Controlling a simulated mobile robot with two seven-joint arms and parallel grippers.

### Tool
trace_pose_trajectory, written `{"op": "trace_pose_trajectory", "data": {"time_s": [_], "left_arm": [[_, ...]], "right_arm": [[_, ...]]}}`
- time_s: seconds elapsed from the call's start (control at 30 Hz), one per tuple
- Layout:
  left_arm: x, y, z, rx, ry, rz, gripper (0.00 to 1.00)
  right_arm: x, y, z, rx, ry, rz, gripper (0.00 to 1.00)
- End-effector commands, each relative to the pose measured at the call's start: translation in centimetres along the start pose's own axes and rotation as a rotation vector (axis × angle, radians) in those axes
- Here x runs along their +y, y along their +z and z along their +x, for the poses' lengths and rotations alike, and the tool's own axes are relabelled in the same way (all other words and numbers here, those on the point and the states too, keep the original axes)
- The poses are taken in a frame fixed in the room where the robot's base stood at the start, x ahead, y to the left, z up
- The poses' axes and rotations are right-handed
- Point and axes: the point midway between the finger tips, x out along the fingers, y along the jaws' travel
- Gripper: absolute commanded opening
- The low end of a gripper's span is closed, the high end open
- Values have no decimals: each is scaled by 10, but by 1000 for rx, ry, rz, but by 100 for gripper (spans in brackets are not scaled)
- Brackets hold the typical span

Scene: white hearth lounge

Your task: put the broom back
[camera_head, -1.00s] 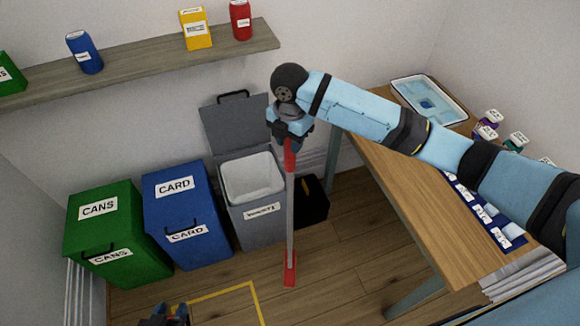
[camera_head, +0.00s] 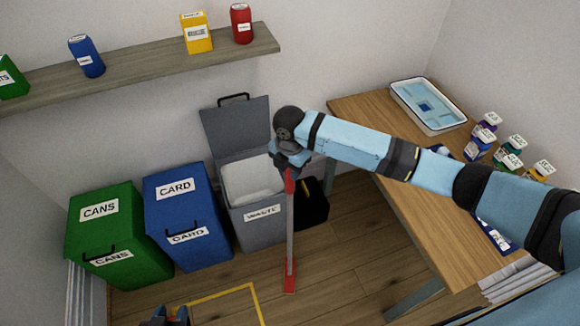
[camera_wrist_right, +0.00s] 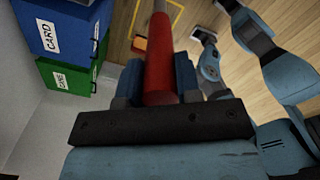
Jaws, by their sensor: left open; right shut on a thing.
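The broom (camera_head: 290,235) has a grey shaft, a red top grip and a red foot (camera_head: 289,281). It stands upright in front of the grey waste bin, its foot at the wooden floor; whether it touches cannot be told. My right gripper (camera_head: 289,170) is shut on the red top grip, which also shows between the fingers in the right wrist view (camera_wrist_right: 158,70). My left gripper (camera_head: 172,316) is open and empty at the bottom edge of the head view, partly cut off, beside the yellow floor outline (camera_head: 222,292).
Green cans bin (camera_head: 105,235), blue card bin (camera_head: 185,215) and open-lidded waste bin (camera_head: 260,228) line the wall. A black box (camera_head: 314,205) stands right of them. The wooden table (camera_head: 400,190) holds a tray (camera_head: 428,105) and bottles. Floor between is clear.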

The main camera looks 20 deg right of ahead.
Motion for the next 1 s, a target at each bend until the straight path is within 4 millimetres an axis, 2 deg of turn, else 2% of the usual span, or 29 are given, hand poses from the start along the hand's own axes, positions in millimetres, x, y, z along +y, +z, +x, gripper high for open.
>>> {"op": "trace_pose_trajectory", "data": {"time_s": [0.07,0.1,0.2,0.57,0.73,1.0], "left_arm": [[0,0,0,0,0,0,43],[0,0,0,0,0,0,43],[0,0,0,1,0,0,43],[0,0,0,1,0,-1,43],[0,4,3,1,1,-1,43],[3,10,7,-3,6,-3,43]], "right_arm": [[0,0,1,0,1,0,0],[0,0,3,0,-1,0,34],[0,0,2,0,0,0,57],[0,0,-3,-1,1,0,57],[1,1,-28,-2,3,-1,57],[1,0,-86,-1,3,0,57]]}}
